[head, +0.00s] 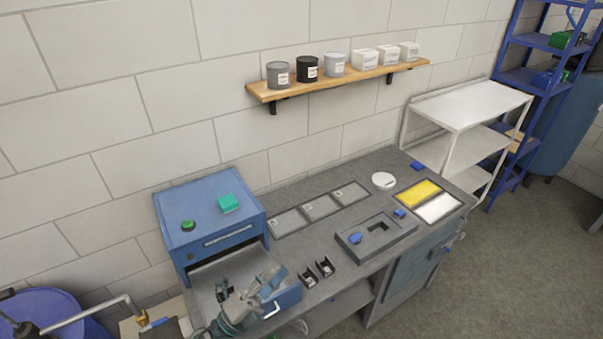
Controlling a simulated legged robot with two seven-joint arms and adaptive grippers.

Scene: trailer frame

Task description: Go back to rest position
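My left gripper (247,283) is at the bottom of the head view, over the open drawer (207,278) of the blue cabinet (190,225). Its two grey fingers stand apart, and I see nothing held between them. The gripper and wrist hide part of the drawer's inside and front. The drawer is pulled out toward me, with a light handle on its blue front. I do not see my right gripper.
A green box (228,203) and a green button (188,226) are on the cabinet. Two small black holders (308,278) and a dark fixture block (355,252) stand on the grey bench. Yellow (418,192) and white panels lie farther right. A wall shelf (340,82) holds several containers.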

